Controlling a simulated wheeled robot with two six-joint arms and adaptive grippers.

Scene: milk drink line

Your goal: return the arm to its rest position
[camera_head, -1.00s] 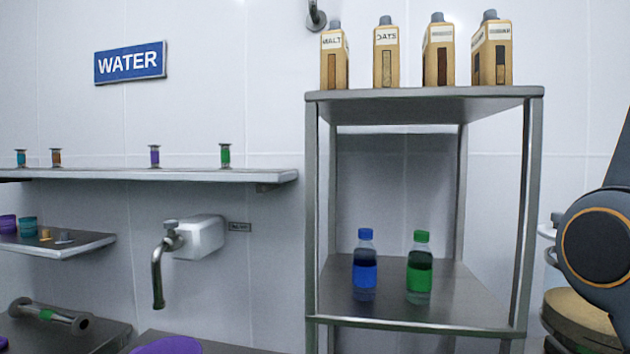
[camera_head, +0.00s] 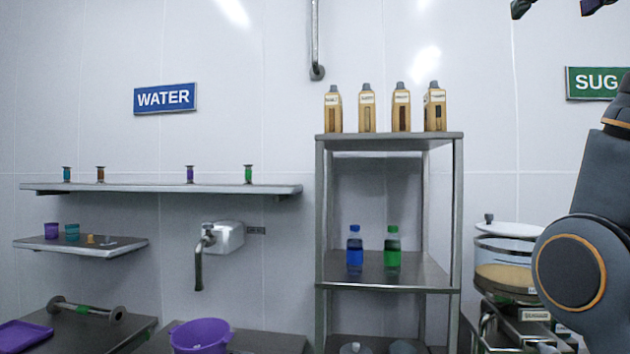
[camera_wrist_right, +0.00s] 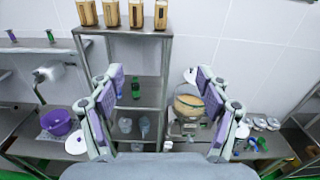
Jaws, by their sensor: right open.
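My right arm (camera_head: 590,220) rises along the right edge of the head view. The tips of my right gripper (camera_head: 562,6) show at the top right corner, mostly cut off by the frame. In the right wrist view my right gripper (camera_wrist_right: 162,118) has its two purple-padded fingers spread wide with nothing between them. It is up in the air, facing the steel rack from a distance. My left gripper is in neither view.
A steel rack (camera_head: 390,285) holds cartons (camera_head: 401,112) on top and a blue bottle (camera_head: 355,250) and green bottle (camera_head: 392,253) below. A round dispenser (camera_head: 505,245) stands beside my arm. A purple tub (camera_head: 200,335) sits below the tap (camera_head: 222,238).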

